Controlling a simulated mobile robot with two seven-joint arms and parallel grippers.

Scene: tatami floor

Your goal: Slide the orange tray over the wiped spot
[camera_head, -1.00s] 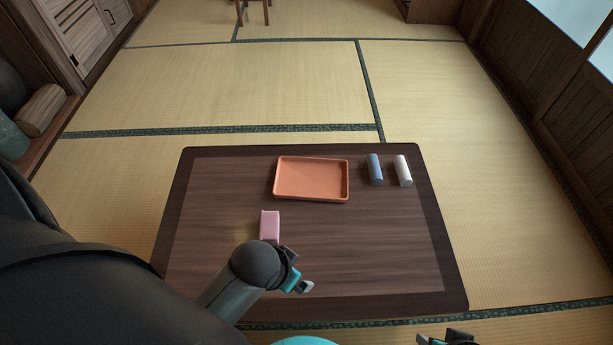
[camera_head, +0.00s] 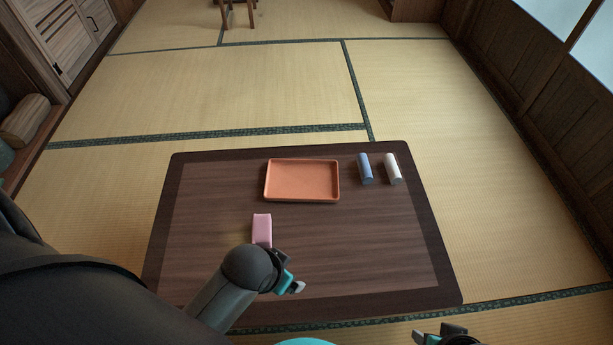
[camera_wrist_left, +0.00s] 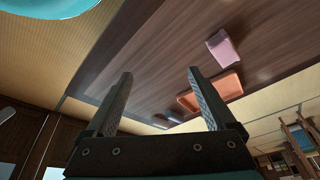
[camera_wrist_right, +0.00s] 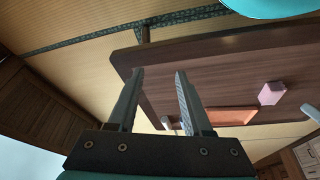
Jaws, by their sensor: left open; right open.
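The orange tray (camera_head: 302,181) lies flat and empty on the far middle of the dark wooden table (camera_head: 200,230). It also shows in the left wrist view (camera_wrist_left: 222,88) and the right wrist view (camera_wrist_right: 232,115). No wiped spot can be clearly made out on the table top. A pink block (camera_head: 262,229) stands nearer than the tray. My left gripper (camera_head: 297,288) is over the near part of the table, right of and nearer than the pink block. Its fingers are apart and empty (camera_wrist_left: 160,85). My right gripper (camera_head: 440,335) is at the bottom edge, off the table's near side, fingers apart and empty (camera_wrist_right: 160,75).
Tatami floor (camera_head: 480,180) surrounds the table. A wooden stool (camera_head: 237,12) stands far back.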

